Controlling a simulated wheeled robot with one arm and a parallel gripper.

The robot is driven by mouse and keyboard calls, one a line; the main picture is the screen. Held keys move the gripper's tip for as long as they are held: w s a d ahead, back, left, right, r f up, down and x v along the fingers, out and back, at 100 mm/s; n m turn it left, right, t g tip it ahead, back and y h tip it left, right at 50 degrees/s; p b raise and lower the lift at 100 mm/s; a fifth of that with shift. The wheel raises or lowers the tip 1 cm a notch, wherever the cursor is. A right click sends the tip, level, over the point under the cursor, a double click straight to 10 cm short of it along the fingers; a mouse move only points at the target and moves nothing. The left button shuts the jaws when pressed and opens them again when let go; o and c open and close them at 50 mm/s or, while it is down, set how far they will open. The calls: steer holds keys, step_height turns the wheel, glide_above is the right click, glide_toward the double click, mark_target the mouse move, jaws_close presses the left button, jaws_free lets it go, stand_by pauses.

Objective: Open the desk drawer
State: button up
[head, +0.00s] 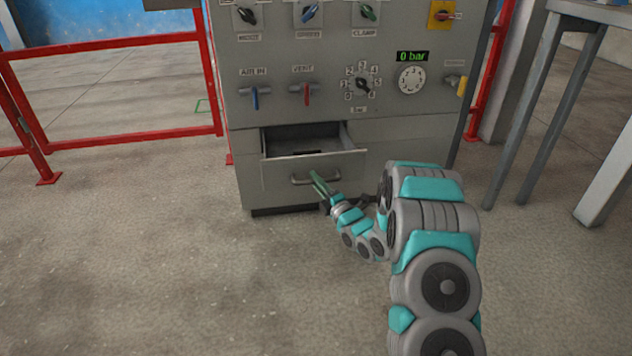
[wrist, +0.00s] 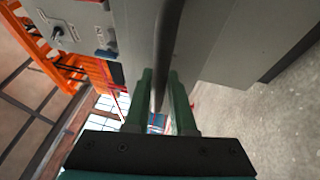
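The desk drawer is in the lower part of the grey control desk in the head view. It is pulled out, with its hollow inside (head: 300,140) showing above the grey drawer front (head: 280,173). A bar handle (head: 300,181) is fixed across the front. My gripper (head: 319,180) is at the right part of this handle. In the wrist view its two green fingers (wrist: 161,85) stand close together, with the dark handle bar (wrist: 167,45) between them. They look shut on the bar. The fingers hide part of the handle.
The desk panel (head: 330,50) above carries knobs, levers, a dial and a display reading 0 bar. Red railings (head: 110,135) stand at the left. A grey table leg (head: 540,110) stands at the right. The concrete floor (head: 150,270) in front and at left is clear.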

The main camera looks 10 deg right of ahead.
steer(key=o, duration=0.4)
steer(key=shift+s, duration=0.1)
steer(key=shift+v, duration=3.8)
